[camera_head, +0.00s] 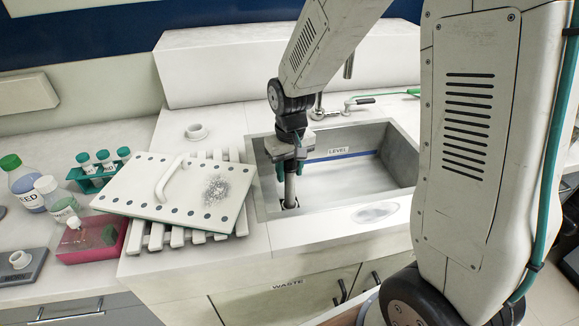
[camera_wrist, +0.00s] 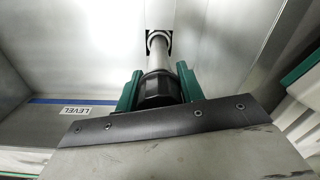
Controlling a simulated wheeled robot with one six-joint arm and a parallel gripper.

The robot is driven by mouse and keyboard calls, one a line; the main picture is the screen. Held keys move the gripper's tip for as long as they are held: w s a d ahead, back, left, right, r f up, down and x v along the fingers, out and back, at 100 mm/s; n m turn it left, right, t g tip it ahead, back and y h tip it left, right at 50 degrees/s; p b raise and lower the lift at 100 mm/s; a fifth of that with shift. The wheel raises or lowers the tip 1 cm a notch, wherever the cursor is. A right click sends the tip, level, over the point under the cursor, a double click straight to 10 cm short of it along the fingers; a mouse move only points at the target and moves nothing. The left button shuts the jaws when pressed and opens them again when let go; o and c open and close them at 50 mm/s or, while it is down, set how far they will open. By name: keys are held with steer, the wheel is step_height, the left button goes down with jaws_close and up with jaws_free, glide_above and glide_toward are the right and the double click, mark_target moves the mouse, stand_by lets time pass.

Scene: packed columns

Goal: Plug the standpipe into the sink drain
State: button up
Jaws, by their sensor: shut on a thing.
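The standpipe (camera_head: 290,184) is a grey tube with a dark collar (camera_wrist: 160,88), held upright inside the sink (camera_head: 397,186) near its left front corner. My gripper (camera_head: 290,166) is shut on it near its top, its green fingers (camera_wrist: 130,90) on either side of the collar. The pipe's lower end meets the dark square drain (camera_head: 291,204) in the sink floor. In the wrist view the pipe runs away to the dark drain fitting (camera_wrist: 158,40). I cannot tell how deep the pipe sits in the drain.
A white lid with a handle (camera_head: 150,208) lies on a slatted rack left of the sink. A faucet (camera_head: 318,108) and green hose (camera_head: 385,97) stand behind the sink. The sink's right side is clear.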

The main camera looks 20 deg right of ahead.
steer(key=shift+f, duration=0.65)
steer(key=o, duration=1.1)
steer(key=shift+c, duration=0.2)
step_height(320, 180, up, 8)
steer(key=shift+f, duration=0.1)
